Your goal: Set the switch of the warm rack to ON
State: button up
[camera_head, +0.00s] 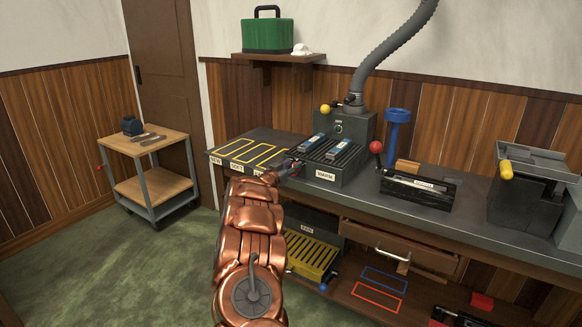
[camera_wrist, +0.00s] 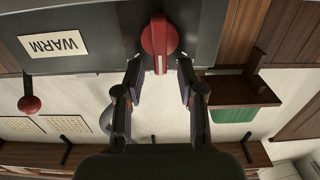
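The warm rack (camera_head: 345,172) is a dark slotted box with a "WARM" label on its front, standing on the bench with blue-grey pieces in its slots. In the wrist view, which is upside down, its front panel (camera_wrist: 104,55) carries the "WARM" label and a red rotary switch (camera_wrist: 158,38) with a pale pointer mark. No ON or OFF lettering is readable. My gripper (camera_wrist: 160,72) is open and empty, its fingertips spread either side of the switch's lower end in that view; contact cannot be told. In the head view my gripper (camera_head: 289,170) is at the rack's left end, partly hiding it.
A yellow-outlined mat (camera_head: 245,150) lies left of the rack. A blue funnel-like stand (camera_head: 396,130), a black tray (camera_head: 420,188) and a red ball knob (camera_head: 376,147) are to the right. A drawer (camera_head: 385,245) and yellow rack (camera_head: 312,258) are below.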

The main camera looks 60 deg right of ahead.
jog(key=shift+d, duration=0.1)
grip_shut()
dwell(0.3)
jog(key=shift+f, duration=0.1)
jog(key=shift+s+f+m+b, duration=0.2)
jog(key=shift+s+m+b, duration=0.15)
jog(key=shift+m+b, duration=1.25)
jog(key=shift+s+f+m+b, duration=0.25)
jog(key=shift+m+b, duration=1)
jog(key=shift+m, duration=0.7)
jog(key=shift+s+f+m+b, duration=0.15)
jog(key=shift+s+m+b, duration=0.25)
jog(key=shift+m+b, duration=1.2)
jog(key=shift+m, duration=0.45)
